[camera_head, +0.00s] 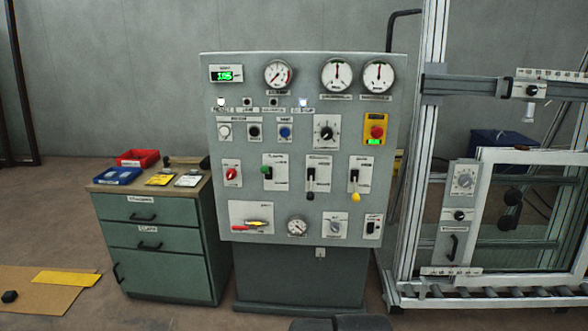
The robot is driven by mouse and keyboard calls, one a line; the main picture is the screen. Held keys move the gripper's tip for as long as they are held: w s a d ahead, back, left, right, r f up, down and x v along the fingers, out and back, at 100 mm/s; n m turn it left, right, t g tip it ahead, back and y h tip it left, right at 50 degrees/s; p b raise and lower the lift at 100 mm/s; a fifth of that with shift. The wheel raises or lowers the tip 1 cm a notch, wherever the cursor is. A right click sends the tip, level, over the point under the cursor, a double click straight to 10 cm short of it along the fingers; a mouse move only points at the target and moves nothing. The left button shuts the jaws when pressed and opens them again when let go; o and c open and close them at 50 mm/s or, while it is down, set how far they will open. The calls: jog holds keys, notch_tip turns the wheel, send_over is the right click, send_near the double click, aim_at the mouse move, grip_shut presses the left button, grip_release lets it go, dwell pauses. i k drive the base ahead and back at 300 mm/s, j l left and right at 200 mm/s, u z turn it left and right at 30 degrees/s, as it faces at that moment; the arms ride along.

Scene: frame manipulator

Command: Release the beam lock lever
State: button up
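A horizontal beam (465,86) crosses the frame at the upper right. A small light plate with a dark knob or lever (531,90) sits on it; I cannot tell which way it is set. The grey control panel (290,150) in the middle carries several levers: a red-knobbed one (231,174), a green-knobbed one (267,172), a black one (311,194) and a yellow-ended one (355,196). The labels are too small to read, so I cannot tell which part is the beam lock lever.
A green drawer cabinet (160,265) with a red bin (138,158) and a blue bin (117,176) stands left of the panel. The framed window unit (535,156) stands at right, with a roller row (500,302) below. Brown sheet (30,305) lies on the left floor.

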aim_at(355, 197)
jog(key=i, duration=0.75)
jog(key=i+j, duration=0.15)
jog(key=i, duration=0.6)
jog(key=l+z, duration=0.05)
